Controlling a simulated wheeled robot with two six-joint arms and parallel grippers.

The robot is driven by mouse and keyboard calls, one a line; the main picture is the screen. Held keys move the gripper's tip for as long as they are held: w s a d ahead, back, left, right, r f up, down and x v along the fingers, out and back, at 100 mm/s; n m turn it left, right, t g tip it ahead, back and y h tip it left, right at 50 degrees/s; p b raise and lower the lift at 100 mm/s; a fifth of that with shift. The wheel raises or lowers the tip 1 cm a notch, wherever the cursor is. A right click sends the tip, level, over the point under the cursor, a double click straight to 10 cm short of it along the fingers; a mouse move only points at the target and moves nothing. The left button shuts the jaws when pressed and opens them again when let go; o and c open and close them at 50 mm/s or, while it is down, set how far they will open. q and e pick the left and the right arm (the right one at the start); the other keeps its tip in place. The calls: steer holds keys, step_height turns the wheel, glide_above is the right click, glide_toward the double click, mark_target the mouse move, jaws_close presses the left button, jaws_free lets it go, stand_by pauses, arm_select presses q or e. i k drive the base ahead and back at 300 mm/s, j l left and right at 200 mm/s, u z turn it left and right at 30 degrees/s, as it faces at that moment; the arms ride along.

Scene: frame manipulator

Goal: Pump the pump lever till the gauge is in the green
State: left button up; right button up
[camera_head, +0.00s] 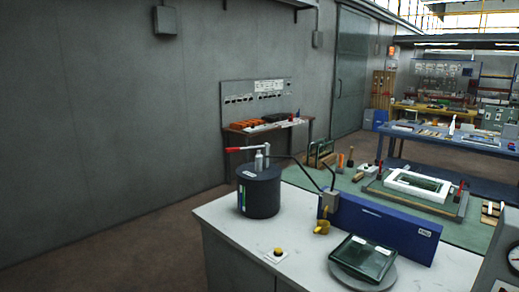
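The pump lever (247,148) has a red grip at its left end and lies about level above a dark round pump drum (262,193). The drum stands on the far left part of the pale worktop, with a small grey cylinder on its lid. A white round gauge (514,257) is cut off by the right edge of the view. Its needle and any green zone are too small to read. Neither of my grippers is in view.
A blue panel (384,228) stands behind a round grey plate (362,276) bearing a dark glassy block (364,257). A yellow button (277,252) sits at the worktop's front. A green bench (461,227) with a white frame lies behind. The worktop (222,216) is bare around the drum.

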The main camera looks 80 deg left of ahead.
mark_target(235, 149)
steer(key=u, duration=2.8)
steer(key=z, duration=1.5)
steer(key=i+j+u, duration=0.25)
steer(key=i+j, duration=0.45)
steer(key=i+j+u, duration=0.25)
steer(key=i+j, duration=0.35)
steer(key=i, duration=0.15)
